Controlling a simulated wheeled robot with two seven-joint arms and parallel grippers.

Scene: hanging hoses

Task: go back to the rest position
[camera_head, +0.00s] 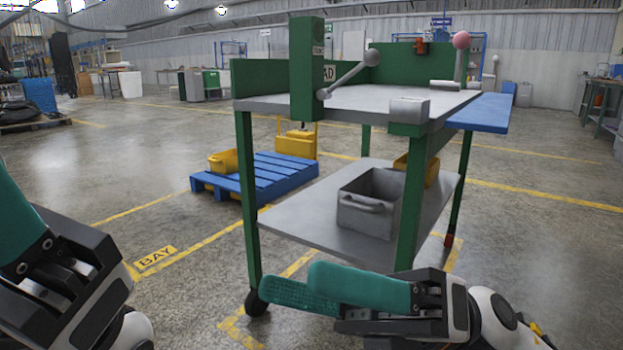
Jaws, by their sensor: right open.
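My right gripper (292,286) reaches in from the lower right, its teal fingers pointing left. It is open and holds nothing that I can see. It appears in front of the lower part of a green-framed workbench (345,100), and I see no contact between them. My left gripper (18,222) is at the lower left edge. One teal finger shows there, its tip cut off by the frame, so its opening is hidden. No hanging hose can be made out near either gripper.
The workbench has lever handles with a grey knob (371,56) and a pink knob (461,40). A grey bin (370,204) stands on its lower shelf (300,220). A blue pallet (262,178) with yellow containers lies behind it. The floor between my grippers is clear.

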